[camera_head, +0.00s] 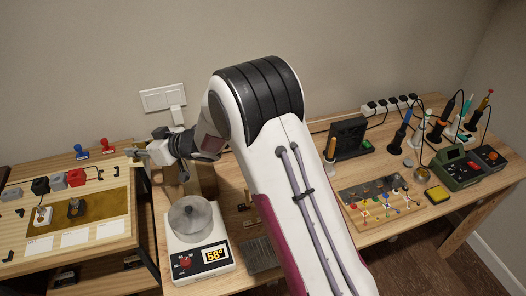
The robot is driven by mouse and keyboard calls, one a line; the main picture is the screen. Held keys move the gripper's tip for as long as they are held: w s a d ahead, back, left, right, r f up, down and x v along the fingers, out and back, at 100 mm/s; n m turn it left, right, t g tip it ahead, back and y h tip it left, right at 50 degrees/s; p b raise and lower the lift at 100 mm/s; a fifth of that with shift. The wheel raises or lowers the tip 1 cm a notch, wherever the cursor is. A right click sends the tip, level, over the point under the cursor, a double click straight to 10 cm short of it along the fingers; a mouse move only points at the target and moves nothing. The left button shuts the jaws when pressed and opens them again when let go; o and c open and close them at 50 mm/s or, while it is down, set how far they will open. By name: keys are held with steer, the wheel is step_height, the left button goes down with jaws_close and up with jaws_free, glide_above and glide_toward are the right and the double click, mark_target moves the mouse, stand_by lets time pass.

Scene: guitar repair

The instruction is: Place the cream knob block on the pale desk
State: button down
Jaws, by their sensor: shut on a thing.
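My gripper (147,153) is over the right back part of the pale desk (105,248) at the left. It is shut on a small pale thing at its tips, which looks like the cream knob block (131,153). The fingers and the small size hide most of its shape. It seems to be held above the desk top, but I cannot tell the exact gap. On the desk, a white-topped knob piece (42,214) and a black one (75,207) stand on a golden-brown mat (108,208).
Blue and red stamp-like pieces (107,146) are behind. White cards (75,239) line the desk's front. My arm hides the bench middle.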

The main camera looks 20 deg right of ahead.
steer(key=w+d+f+m+t+h, duration=0.1)
steer(key=w+d+m+t+h, duration=0.15)
steer(key=d, duration=0.55)
steer(key=w+d+f+m+t+h, duration=0.1)
steer(key=w+d+m+h, duration=0.2)
steer(key=d, duration=0.5)
steer(key=w+d+f+m+t+h, duration=0.1)
steer(key=w+d+f+m+h, duration=0.15)
steer(key=d, duration=0.55)
steer(key=s+d+f+m+h, duration=0.2)
steer(key=d+m+h, duration=0.1)
steer(key=d, duration=0.7)
steer(key=s+d+f+m+h, duration=0.2)
steer(key=d+m+h, duration=0.2)
steer(key=d, duration=0.6)
steer(key=shift+g+h, duration=0.35)
steer(key=shift+h, duration=0.35)
steer(key=shift+f, duration=3.1)
